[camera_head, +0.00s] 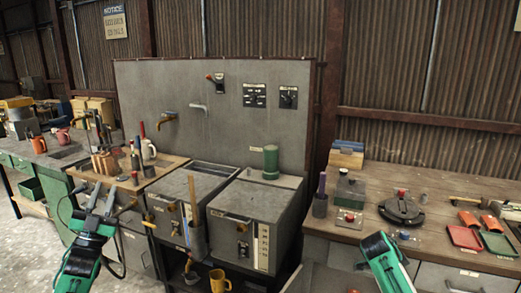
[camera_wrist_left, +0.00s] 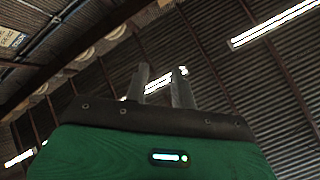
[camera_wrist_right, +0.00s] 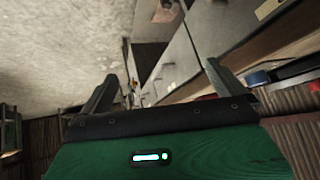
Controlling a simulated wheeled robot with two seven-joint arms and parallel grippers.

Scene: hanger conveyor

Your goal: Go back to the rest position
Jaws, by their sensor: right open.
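My left gripper (camera_head: 102,195) is raised at the left of the head view, in front of the wooden workbench. In the left wrist view (camera_wrist_left: 161,69) its fingers point up towards the roof, with a narrow empty gap between them. My right arm shows at the lower right of the head view, in front of the right-hand bench; its fingertips are not clear there. In the right wrist view my right gripper (camera_wrist_right: 158,68) has its fingers wide apart with nothing between them. Neither gripper touches any object.
Two grey metal boxes (camera_head: 258,202) stand in the middle below a grey panel (camera_head: 225,125). Floor shows at left.

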